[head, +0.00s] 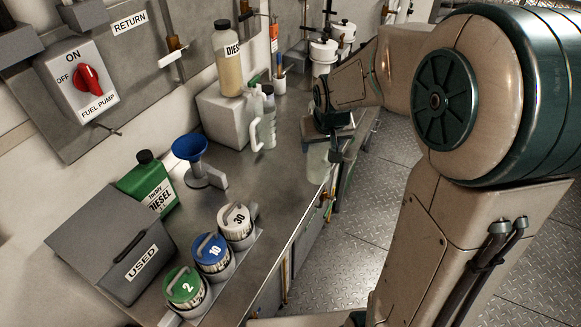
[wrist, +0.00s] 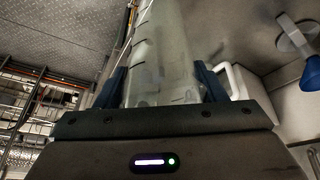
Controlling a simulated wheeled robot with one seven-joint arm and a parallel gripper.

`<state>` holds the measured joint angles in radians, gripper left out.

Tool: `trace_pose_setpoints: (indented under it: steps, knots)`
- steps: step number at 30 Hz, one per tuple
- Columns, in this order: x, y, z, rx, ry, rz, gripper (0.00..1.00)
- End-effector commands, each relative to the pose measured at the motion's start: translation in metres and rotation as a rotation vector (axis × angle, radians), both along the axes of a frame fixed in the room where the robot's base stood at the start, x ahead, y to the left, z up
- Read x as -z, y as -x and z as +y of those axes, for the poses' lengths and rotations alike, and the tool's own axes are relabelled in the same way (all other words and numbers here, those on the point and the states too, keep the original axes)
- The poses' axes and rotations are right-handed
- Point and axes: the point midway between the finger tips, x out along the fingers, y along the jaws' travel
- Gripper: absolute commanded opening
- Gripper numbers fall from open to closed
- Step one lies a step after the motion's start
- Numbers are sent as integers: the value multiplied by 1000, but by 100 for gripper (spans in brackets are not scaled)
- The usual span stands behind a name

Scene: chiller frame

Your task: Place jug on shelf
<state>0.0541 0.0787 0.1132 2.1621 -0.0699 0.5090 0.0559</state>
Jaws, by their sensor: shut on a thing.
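My gripper (head: 335,146) is over the counter's front edge at the middle of the head view, partly hidden by its own arm. In the wrist view my gripper (wrist: 160,84) has its two blue fingers on either side of a clear, see-through jug (wrist: 162,45) with dark marks and is shut on it. The same jug (head: 317,160) shows faintly below the gripper in the head view. Its base and contact with the counter cannot be made out. I cannot pick out a shelf for certain.
A white handled container (head: 262,132) stands on the counter (head: 255,190) close left of my gripper. A white block (head: 222,118) carries a diesel bottle (head: 228,68). A blue funnel (head: 190,148), a green can (head: 148,185), a grey bin (head: 105,245) and numbered lidded pots (head: 212,258) stand nearer.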

Motion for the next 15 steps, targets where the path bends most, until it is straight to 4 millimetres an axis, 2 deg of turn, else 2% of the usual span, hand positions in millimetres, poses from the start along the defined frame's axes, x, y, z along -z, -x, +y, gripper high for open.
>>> trace_pose_setpoints:
  steps: [3,7,15]
  knots:
    - [18,-7,28,-8,0,4,40]
    - [33,-14,52,-5,0,1,40]
    - [48,-20,67,4,0,1,40]
